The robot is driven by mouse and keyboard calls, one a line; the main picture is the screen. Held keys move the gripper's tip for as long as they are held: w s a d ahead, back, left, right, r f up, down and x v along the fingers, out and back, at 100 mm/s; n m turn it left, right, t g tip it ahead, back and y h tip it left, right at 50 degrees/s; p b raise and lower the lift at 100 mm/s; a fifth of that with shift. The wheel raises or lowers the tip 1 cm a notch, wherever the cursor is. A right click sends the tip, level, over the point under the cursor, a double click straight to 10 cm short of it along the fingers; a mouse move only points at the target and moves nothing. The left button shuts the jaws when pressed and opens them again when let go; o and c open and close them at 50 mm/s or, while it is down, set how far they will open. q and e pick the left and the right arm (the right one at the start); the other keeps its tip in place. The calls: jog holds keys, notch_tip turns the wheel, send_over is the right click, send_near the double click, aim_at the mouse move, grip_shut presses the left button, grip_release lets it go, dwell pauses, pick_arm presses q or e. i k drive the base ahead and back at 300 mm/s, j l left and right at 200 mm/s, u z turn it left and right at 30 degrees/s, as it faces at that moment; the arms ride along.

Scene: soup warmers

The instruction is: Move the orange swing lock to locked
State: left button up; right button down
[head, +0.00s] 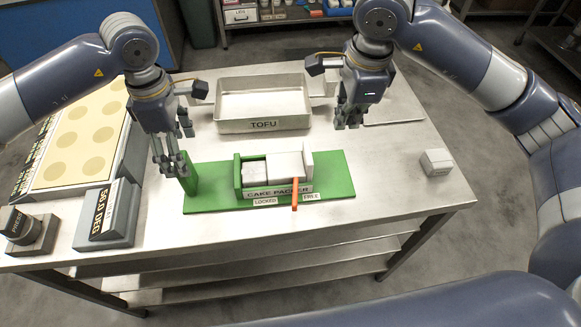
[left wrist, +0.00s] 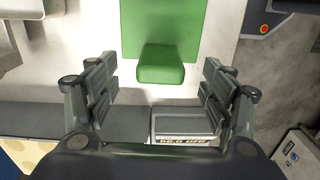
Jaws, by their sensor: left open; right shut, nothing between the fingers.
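The orange swing lock (head: 295,193) is a thin upright bar on the front of the cake packer (head: 278,192), between the labels LOCKED (head: 265,202) and FREE (head: 310,196). The packer has green end walls and pale blocks, and stands on a green base (head: 335,187). My left gripper (head: 172,168) is open at the base's left end, by a green upright block (head: 190,182). In the left wrist view that green block (left wrist: 161,66) lies ahead between the open fingers (left wrist: 160,95), with nothing gripped. My right gripper (head: 347,120) is shut and empty, above and behind the packer.
A metal tray labelled TOFU (head: 262,125) stands behind the packer. A warmer with round lids (head: 85,140) and a grey display unit (head: 108,212) are at the left.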

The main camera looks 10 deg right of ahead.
aim_at(294, 205)
jog(key=k, duration=1.5)
